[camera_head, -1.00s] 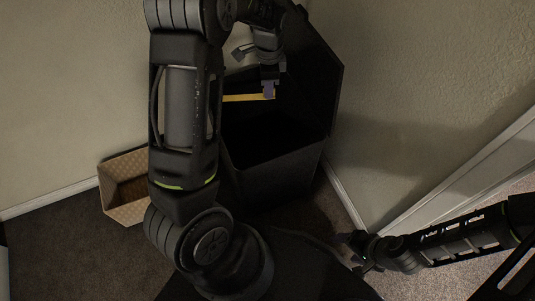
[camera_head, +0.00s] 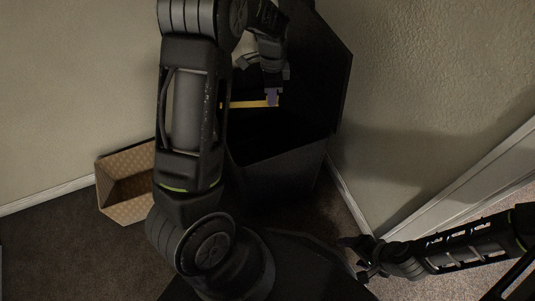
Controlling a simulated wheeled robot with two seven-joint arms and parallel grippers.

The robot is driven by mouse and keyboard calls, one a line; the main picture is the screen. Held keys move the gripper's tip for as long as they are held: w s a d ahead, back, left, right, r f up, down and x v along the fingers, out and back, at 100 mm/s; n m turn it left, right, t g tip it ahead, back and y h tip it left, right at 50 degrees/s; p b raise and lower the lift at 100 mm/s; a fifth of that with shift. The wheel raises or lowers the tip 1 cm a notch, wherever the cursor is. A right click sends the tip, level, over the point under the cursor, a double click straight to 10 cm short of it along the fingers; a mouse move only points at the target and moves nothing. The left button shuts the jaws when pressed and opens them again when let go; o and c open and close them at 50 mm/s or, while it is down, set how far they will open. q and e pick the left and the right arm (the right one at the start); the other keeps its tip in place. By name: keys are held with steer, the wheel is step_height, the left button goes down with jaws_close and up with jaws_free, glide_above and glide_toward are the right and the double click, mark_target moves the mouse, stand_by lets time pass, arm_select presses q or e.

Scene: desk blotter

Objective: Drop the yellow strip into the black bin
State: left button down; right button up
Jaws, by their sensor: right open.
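The yellow strip (camera_head: 246,104) shows as a thin, roughly level bar over the mouth of the black bin. Its left end is hidden behind my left arm. My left gripper (camera_head: 272,99) is shut on the strip near its right end, above the bin opening. The black bin (camera_head: 280,170) stands in the corner with its lid raised at the back and right; its inside is dark. My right gripper (camera_head: 362,259) is open and empty, low at the right of the bin, away from the strip.
A tan patterned box (camera_head: 125,205), open at the top, stands on the carpet left of the bin, partly behind my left arm. Walls close in the corner behind the bin. A white baseboard (camera_head: 352,198) runs along the right wall.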

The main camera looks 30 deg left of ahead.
arm_select(q)
steer(key=c, duration=1.6)
jaws_free()
steer(key=shift+o, duration=0.2)
step_height(320, 180, up, 8)
steer(key=shift+f+p, duration=0.15)
steer(key=shift+p, duration=1.1)
